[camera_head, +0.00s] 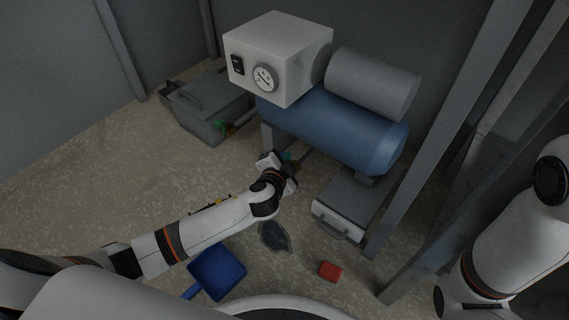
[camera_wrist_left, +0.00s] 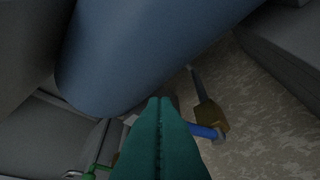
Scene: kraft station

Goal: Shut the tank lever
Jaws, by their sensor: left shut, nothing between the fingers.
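The blue tank (camera_head: 335,128) lies on its side and fills the top of the left wrist view (camera_wrist_left: 145,45). Below it in the left wrist view is a brass valve body (camera_wrist_left: 211,115) with a short blue lever (camera_wrist_left: 203,131) beside the fingers. The lever's left end is hidden behind them, and I cannot tell whether they touch it. My left gripper (camera_head: 289,156) is under the tank in the head view; its teal fingers (camera_wrist_left: 160,99) are shut together with nothing between them. The valve is not clear in the head view. My right gripper is not in view.
A white box with a gauge (camera_head: 286,58) and a grey cylinder (camera_head: 372,84) sit above the tank. A grey toolbox (camera_head: 200,105) stands left, a drawer unit (camera_head: 340,222) right. A blue dustpan (camera_head: 217,272) and red block (camera_head: 330,271) lie on the floor. Metal posts (camera_head: 440,130) stand right.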

